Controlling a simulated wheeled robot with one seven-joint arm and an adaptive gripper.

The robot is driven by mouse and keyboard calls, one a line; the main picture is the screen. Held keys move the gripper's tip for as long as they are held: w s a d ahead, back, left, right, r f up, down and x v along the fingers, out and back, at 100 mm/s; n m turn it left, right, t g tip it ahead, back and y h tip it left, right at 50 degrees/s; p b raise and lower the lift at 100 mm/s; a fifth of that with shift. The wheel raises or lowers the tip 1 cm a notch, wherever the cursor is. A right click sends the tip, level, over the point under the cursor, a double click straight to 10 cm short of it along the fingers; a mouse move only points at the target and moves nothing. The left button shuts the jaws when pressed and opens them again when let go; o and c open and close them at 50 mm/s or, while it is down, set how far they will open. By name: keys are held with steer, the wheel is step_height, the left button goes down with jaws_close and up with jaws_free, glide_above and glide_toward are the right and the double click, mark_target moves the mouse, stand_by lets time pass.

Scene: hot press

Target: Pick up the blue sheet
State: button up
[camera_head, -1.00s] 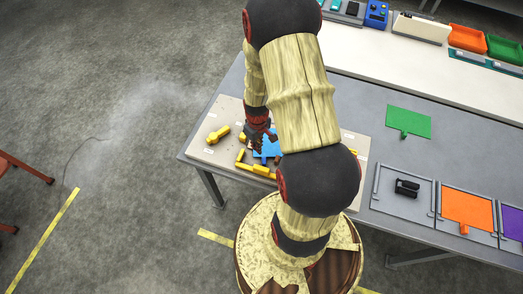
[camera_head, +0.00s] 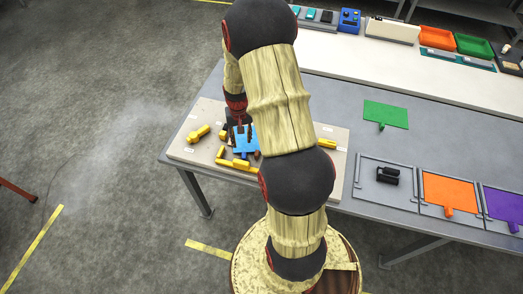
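The blue sheet (camera_head: 243,147) lies on the pale board at the left end of the grey table, beside yellow parts. My arm comes down over the board from above and hides part of this area. My gripper (camera_head: 240,132), dark with red-brown parts, points down at the far part of the blue sheet. Dark finger parts show against the blue. The view is too small to tell whether they touch the sheet or how far apart they are.
Yellow parts (camera_head: 200,133) lie around the blue sheet on the pale board (camera_head: 183,148). A green sheet (camera_head: 386,114) lies right of my arm. An orange sheet (camera_head: 449,192), a purple sheet (camera_head: 503,203) and a black part (camera_head: 387,175) sit near the table's front edge.

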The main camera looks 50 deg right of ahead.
mark_target(244, 153)
steer(key=shift+s+a+m, duration=0.2)
steer(key=shift+s+m, duration=0.1)
steer(key=shift+m, duration=0.2)
steer(key=shift+f+m, duration=0.3)
steer(key=shift+f, duration=0.65)
steer(key=f, duration=0.5)
steer(key=shift+s+a, duration=0.15)
steer(key=shift+s, duration=0.2)
steer(key=shift+f, duration=0.55)
steer(key=shift+c, duration=0.2)
steer(key=c, duration=0.8)
jaws_close()
